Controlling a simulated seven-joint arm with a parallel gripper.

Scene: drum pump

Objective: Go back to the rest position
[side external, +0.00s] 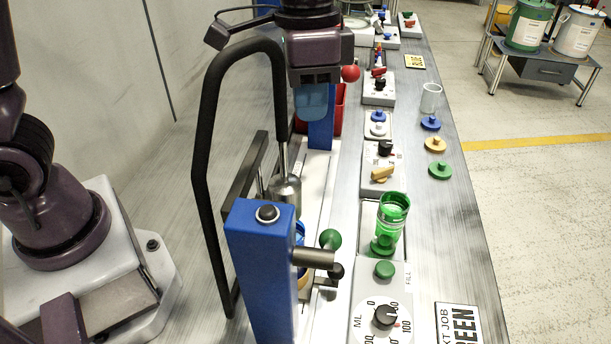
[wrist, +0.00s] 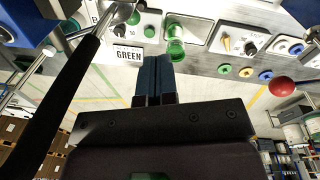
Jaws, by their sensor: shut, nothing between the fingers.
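My gripper (side external: 312,101) hangs above the bench, beyond the blue pump stand and to the right of the black curved handle. Its blue fingers are together with nothing between them; they also show pressed together in the wrist view (wrist: 152,78). The black handle (side external: 205,130) loops up from the blue pump stand (side external: 260,262) in the foreground. A clear cup with green liquid (side external: 392,214) stands on the bench to the right of the pump; it also shows in the wrist view (wrist: 175,48).
Dial panel (side external: 385,318) and "GREEN" card (side external: 457,325) lie at the front. Blue (side external: 430,123), yellow (side external: 435,144) and green (side external: 440,170) lids and an empty clear cup (side external: 429,98) line the right edge. A red bin (side external: 338,112) stands behind my gripper. A red ball (side external: 350,73) is close beside it.

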